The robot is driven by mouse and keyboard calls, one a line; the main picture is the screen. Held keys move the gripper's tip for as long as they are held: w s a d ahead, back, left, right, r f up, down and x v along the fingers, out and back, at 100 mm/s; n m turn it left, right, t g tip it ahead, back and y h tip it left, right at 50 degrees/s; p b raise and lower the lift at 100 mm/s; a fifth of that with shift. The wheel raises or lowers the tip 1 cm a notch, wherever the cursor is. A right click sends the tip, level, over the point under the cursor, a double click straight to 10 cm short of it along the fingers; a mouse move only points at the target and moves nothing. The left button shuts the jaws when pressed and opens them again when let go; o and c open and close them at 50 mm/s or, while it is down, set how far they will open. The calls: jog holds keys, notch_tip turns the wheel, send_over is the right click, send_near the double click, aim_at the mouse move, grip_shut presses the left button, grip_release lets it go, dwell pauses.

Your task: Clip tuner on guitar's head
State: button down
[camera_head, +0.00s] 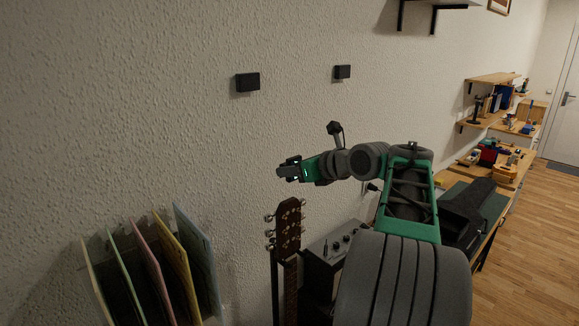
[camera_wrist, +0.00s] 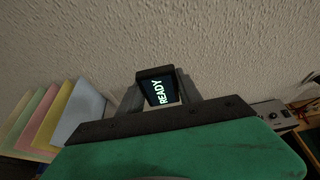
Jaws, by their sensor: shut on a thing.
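My gripper (camera_head: 284,172) is at the left end of my arm, above the guitar's head. It is shut on a small black tuner, whose screen (camera_wrist: 161,92) reads "READY" in the wrist view. In the head view the tuner is too small to make out clearly at the fingertips. The guitar's head (camera_head: 289,226) is dark brown with tuning pegs on both sides and stands upright below the gripper, apart from it. The guitar's head does not show in the wrist view.
A rack of coloured folders (camera_head: 153,268) stands at the lower left. A black box with knobs (camera_head: 335,245), perhaps an amplifier, is right of the guitar's neck. Two small black blocks (camera_head: 247,82) are on the wall behind. A workbench with shelves runs along the right.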

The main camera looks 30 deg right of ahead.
aim_at(293, 198)
dwell(0.3)
jog(key=shift+f+b, duration=0.85)
jog(key=shift+f, duration=1.95)
jog(key=shift+s+f, duration=0.1)
jog(key=shift+f, duration=1.4)
jog(key=c, duration=1)
grip_release()
jog(key=shift+a+b, duration=0.1)
jog(key=shift+b, duration=0.2)
jog(key=shift+o, duration=1.4)
jog(key=shift+f, duration=0.1)
jog(key=shift+r, duration=0.2)
